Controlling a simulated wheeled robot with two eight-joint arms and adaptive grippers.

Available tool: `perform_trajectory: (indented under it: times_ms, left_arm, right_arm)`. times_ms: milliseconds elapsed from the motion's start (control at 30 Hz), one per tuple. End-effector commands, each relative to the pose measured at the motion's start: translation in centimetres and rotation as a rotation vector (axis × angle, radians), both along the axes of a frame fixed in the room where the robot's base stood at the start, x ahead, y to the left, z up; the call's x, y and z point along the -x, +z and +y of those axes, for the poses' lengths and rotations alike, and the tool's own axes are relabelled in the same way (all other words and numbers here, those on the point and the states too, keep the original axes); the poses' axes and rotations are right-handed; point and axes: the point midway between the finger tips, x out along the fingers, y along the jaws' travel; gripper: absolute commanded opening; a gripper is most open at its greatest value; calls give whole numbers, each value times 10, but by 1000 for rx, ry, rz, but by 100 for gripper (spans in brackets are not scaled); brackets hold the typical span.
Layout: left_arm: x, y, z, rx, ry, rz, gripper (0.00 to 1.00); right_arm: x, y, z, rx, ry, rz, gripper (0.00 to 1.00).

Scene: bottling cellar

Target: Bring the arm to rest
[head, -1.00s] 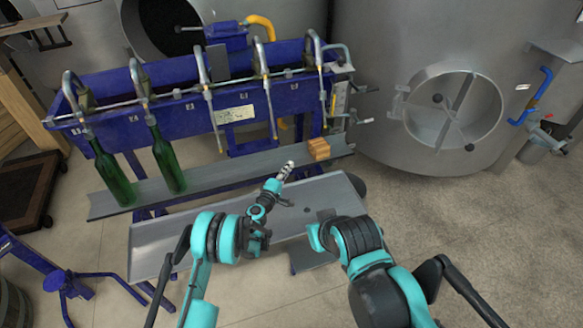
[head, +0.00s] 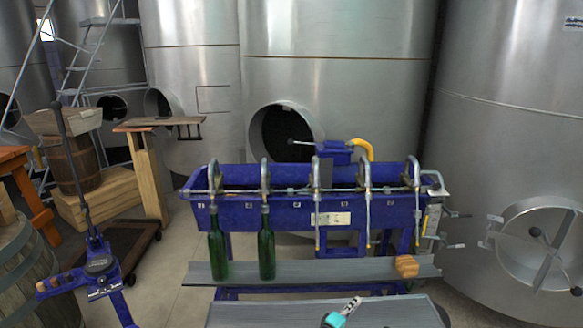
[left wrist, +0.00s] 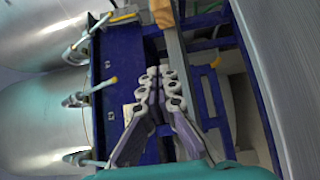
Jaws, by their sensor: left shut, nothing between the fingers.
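My left gripper (head: 352,303) shows at the bottom of the head view, over the grey front tray (head: 250,314). In the left wrist view its two fingers (left wrist: 161,72) are together, with nothing between them. It is apart from the bottles and the wooden block. The rest of the left arm is mostly below the head view. My right gripper is not in view.
The blue filling machine (head: 290,208) stands ahead. Two green bottles, left (head: 217,250) and right (head: 266,249), stand upright under its spouts. A wooden block (head: 406,266) sits at the right of the grey shelf (head: 335,271). Large steel tanks (head: 335,90) stand behind.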

Motion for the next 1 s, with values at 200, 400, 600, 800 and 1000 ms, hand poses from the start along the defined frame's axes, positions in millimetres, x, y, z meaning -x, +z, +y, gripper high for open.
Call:
perform_trajectory:
  times_ms: [200,400,600,800,1000]
  left_arm:
    - [-6,27,6,-51,-5,-21,0]
    - [-10,59,15,-116,-14,-46,0]
    - [-11,104,32,-215,-27,-77,0]
    - [3,168,66,-381,-48,-112,0]
    - [44,229,121,-603,-75,-130,0]
  right_arm:
    - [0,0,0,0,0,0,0]
    - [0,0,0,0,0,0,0]
    - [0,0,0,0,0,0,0]
    - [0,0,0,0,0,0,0]
    - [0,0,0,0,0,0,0]
